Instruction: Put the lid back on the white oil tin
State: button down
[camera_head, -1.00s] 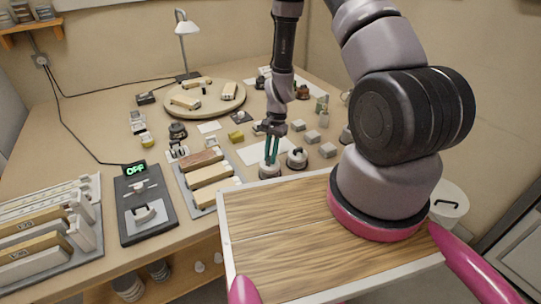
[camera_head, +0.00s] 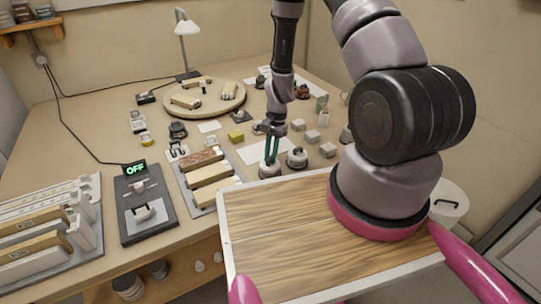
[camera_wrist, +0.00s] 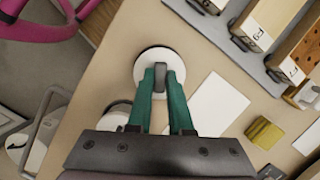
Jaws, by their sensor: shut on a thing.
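A round white lid (camera_wrist: 147,55) with a grey raised handle shows near the top middle of the wrist view. My gripper (camera_wrist: 160,70) has its green fingers shut on that handle. In the head view my gripper (camera_head: 271,158) points down at a small round white-and-grey tin (camera_head: 270,170) near the bench's front edge. The lid appears over this tin, but I cannot tell whether it is seated. A second round container (camera_head: 297,158) with a dark handle stands just to the right; it is partly hidden by my fingers in the wrist view (camera_wrist: 113,115).
A white paper sheet (camera_head: 254,152) lies behind the tin. A yellow block (camera_head: 236,135) and several grey blocks (camera_head: 328,150) lie nearby. A round wooden board (camera_head: 205,101) is farther back.

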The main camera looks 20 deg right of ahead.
dwell(0.3)
jog(key=shift+c, duration=1.4)
grip_release()
jog(key=shift+r, duration=3.5)
grip_shut()
jog(key=shift+f, duration=0.1)
